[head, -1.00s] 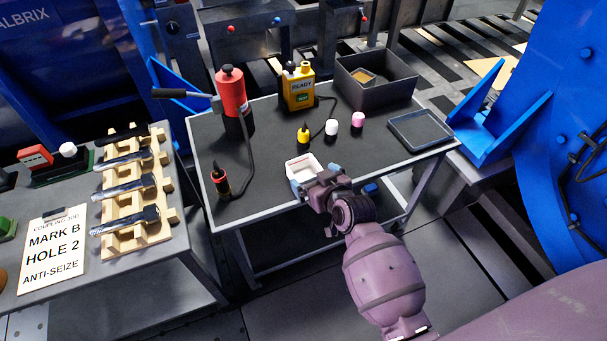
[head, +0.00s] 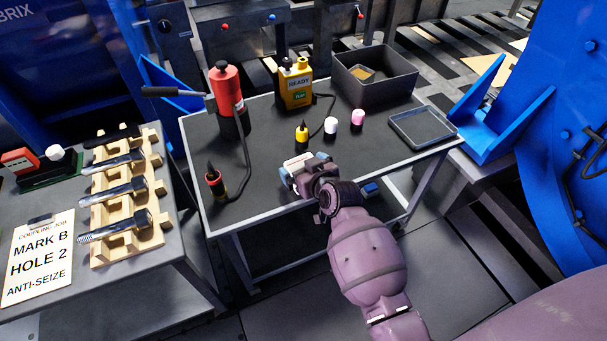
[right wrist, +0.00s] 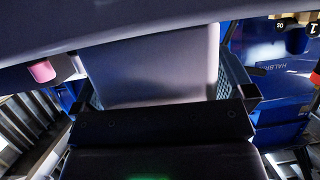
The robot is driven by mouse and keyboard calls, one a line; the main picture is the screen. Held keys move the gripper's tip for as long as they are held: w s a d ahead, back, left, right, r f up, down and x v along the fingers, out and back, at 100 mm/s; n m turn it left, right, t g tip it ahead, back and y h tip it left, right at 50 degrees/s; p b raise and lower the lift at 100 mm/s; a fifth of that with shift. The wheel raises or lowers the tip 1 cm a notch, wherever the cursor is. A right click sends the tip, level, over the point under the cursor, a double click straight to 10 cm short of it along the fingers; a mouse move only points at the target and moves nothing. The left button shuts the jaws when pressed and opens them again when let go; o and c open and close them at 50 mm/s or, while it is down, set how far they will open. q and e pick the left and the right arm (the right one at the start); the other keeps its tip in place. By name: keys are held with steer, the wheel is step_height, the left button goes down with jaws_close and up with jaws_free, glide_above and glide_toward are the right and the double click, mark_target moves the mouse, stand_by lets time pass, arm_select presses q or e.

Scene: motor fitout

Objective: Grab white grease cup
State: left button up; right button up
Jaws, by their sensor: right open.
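A white, square, open-topped cup (head: 297,160) sits near the front edge of the dark-topped cart; it is the white cup nearest my arm. My right gripper (head: 304,168) is open at this cup, with its bluish fingertips on either side and its body covering the near part. In the right wrist view a pale, flat-sided shape (right wrist: 150,65), probably this cup, fills the space between the fingers. Whether the fingers touch it I cannot tell. My left gripper is not in view.
Behind stand a yellow-topped bottle (head: 301,132), a white-topped one (head: 330,125) and a pink one (head: 358,117). A red pump (head: 226,88) with a hose, a yellow jug (head: 297,85), a dark bin (head: 376,78) and a grey tray (head: 423,127) share the cart.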

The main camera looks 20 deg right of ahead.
steer(key=shift+c, duration=0.5)
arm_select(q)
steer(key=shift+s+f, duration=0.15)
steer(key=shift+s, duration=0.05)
arm_select(e)
steer(key=c, duration=0.7)
steer(key=shift+r, duration=0.1)
steer(key=shift+r, duration=0.35)
arm_select(q)
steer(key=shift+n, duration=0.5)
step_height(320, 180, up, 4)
steer(key=p, duration=0.7)
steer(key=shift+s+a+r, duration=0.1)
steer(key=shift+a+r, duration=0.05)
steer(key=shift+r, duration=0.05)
arm_select(e)
step_height(320, 180, up, 19)
steer(key=shift+r, duration=0.1)
